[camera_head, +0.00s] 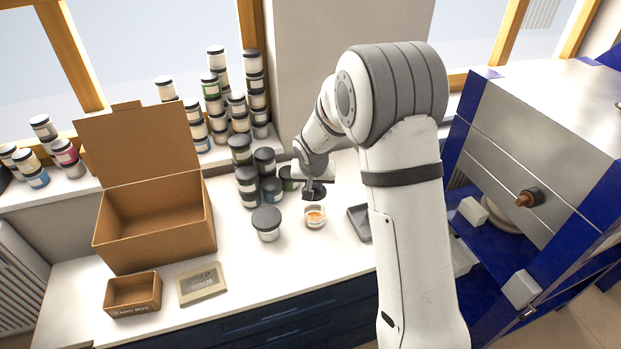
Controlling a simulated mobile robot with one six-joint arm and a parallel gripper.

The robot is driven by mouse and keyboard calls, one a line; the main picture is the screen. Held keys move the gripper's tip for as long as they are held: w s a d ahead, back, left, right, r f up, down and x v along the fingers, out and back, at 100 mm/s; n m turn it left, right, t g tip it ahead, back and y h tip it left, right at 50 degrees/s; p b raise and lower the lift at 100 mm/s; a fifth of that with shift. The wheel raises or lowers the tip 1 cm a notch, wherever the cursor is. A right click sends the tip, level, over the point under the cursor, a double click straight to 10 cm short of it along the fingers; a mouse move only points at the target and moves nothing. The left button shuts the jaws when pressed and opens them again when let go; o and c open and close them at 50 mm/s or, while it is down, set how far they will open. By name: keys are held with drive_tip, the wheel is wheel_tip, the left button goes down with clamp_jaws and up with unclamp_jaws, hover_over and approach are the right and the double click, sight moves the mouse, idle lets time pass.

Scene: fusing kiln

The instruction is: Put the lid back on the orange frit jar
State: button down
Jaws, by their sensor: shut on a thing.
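The orange frit jar (315,223) stands upright and open on the white counter, with orange frit showing inside. My gripper (314,184) is just behind and above the jar in this view. It is shut on a dark lid (314,194), which appears held a little above and behind the jar's mouth, apart from it. The fingertips are small and partly hidden by the dark lid, so the exact grip is hard to see.
A lidded jar (267,225) stands left of the open jar, and several dark-lidded jars (247,185) cluster behind. A grey tray (360,224) lies to the right, partly behind my arm. A cardboard box (160,245) and the blue kiln (480,130) flank the counter.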

sight(315, 193)
drive_tip(key=shift+w+d+f, duration=0.15)
drive_tip(key=shift+w, duration=0.1)
drive_tip(key=shift+f+b, duration=1.45)
drive_tip(key=shift+f, duration=1.05)
drive_tip(key=shift+f+b, duration=0.6)
drive_tip(key=shift+b, duration=0.15)
drive_tip(key=shift+b, duration=0.7)
drive_tip(key=shift+f+b, duration=0.2)
drive_tip(key=shift+b, duration=0.55)
idle(0.5)
drive_tip(key=c, duration=0.8)
unclamp_jaws()
drive_tip(key=shift+r, duration=0.1)
